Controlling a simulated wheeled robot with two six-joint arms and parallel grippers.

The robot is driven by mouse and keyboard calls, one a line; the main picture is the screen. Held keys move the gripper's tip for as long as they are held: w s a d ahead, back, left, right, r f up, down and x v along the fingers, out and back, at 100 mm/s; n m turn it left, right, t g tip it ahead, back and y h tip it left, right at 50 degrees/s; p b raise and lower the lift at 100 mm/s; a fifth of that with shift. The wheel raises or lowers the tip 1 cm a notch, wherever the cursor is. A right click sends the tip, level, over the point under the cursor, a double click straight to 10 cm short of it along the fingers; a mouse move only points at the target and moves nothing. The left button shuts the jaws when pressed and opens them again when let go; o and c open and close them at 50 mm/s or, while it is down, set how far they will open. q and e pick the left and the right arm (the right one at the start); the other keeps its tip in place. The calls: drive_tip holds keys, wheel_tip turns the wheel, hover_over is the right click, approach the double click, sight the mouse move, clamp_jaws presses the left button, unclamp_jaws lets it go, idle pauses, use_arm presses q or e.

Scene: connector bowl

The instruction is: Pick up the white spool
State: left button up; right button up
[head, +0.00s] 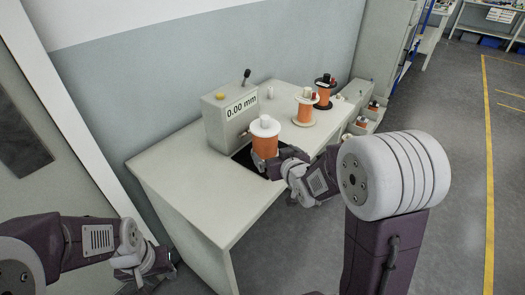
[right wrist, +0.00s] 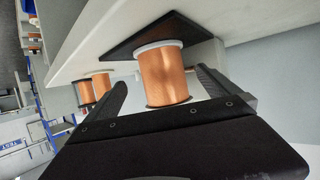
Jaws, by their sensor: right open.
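The white spool (head: 265,139), with a white top flange and copper-orange winding, stands upright on a dark pad in front of the measuring box. It also shows in the right wrist view (right wrist: 163,75). My right gripper (head: 283,158) is at the spool's right side in the head view. In the right wrist view its open fingers (right wrist: 160,84) lie on either side of the winding, with gaps visible. My left gripper (head: 147,266) is low at the left, away from the spool; its jaw opening is not clear.
The measuring box (head: 229,118) reads 0.00 mm behind the spool. Two other copper spools (head: 304,110) (head: 324,93) stand farther back on the table (head: 175,179). The table's front left is clear.

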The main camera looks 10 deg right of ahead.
sight(271, 151)
drive_tip(key=shift+d+f, duration=0.2)
drive_tip(key=shift+w+a, duration=0.1)
drive_tip(key=shift+w, duration=0.05)
drive_tip(key=x, duration=0.3)
drive_tip(key=shift+w+a, duration=0.15)
drive_tip(key=shift+w, duration=0.05)
drive_tip(key=b+x, duration=0.1)
drive_tip(key=x, duration=0.4)
drive_tip(key=shift+w+a, duration=0.15)
drive_tip(key=shift+w, duration=0.15)
drive_tip(key=shift+s+r, duration=0.1)
drive_tip(key=shift+r, duration=0.05)
drive_tip(key=c, duration=1.5)
drive_tip(key=shift+r, duration=0.2)
drive_tip(key=c, duration=0.3)
drive_tip(key=shift+c, duration=0.2)
